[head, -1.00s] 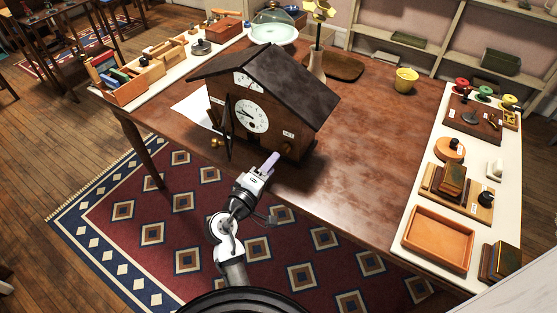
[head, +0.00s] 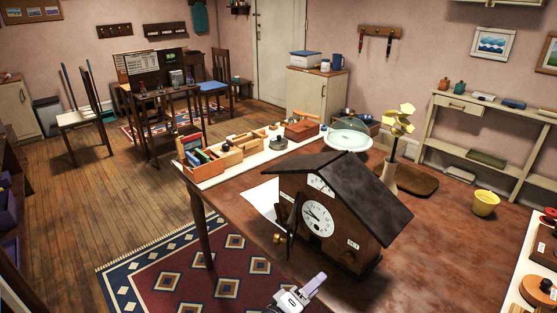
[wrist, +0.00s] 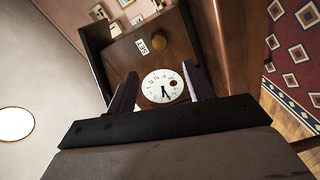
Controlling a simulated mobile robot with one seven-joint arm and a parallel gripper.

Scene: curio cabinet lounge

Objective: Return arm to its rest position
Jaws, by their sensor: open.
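My gripper (head: 304,293) shows at the bottom of the head view, in front of the table's near edge and below the clock house. In the wrist view its two purple-grey fingers (wrist: 160,92) stand apart with nothing held between them. The wooden clock house (head: 330,222) with a dark roof stands on the table; its small front door hangs open. Most of my arm is below the head view's edge.
Patterned rug (head: 190,275) and open floor lie in front and to the left.

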